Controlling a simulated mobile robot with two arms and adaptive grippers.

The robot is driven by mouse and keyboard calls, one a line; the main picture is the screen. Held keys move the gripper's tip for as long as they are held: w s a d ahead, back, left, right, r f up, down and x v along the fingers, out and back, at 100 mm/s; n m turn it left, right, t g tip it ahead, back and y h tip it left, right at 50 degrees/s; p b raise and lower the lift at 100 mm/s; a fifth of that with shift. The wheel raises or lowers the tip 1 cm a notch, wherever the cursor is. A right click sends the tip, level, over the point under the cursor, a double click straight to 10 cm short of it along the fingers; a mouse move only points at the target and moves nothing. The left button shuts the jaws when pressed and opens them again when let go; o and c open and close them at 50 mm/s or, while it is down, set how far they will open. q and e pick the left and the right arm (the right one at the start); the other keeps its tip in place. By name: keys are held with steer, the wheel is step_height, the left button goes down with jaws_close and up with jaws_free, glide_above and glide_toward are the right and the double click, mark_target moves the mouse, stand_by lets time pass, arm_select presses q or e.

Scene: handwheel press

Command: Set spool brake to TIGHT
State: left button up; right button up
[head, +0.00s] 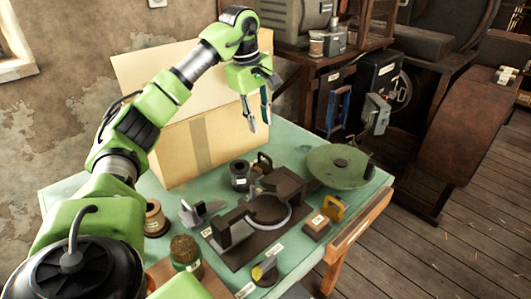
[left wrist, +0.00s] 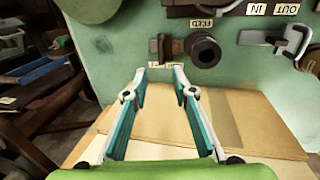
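My left gripper (head: 259,126) hangs above the far part of the green table, fingers pointing down. In the left wrist view its fingers (left wrist: 162,76) are spread with nothing between them. Past the fingertips are a dark round spool-like part (left wrist: 203,50) and a narrow brown upright piece (left wrist: 160,48), with small labels near them too small to read surely. The dark round part also shows in the head view (head: 240,173), behind the press (head: 236,228). I cannot tell for certain which part is the spool brake or how it is set. My right gripper is not in view.
An open cardboard box (head: 190,140) stands at the table's back, close to my left arm.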

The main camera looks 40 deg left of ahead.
mark_target(266, 156)
arm_select(q)
steer(key=f, duration=0.4)
steer(key=w+f, duration=0.1)
steer(key=f, duration=0.3)
steer(key=w+f, duration=0.1)
steer(key=f, duration=0.3)
steer(key=shift+w, duration=0.15)
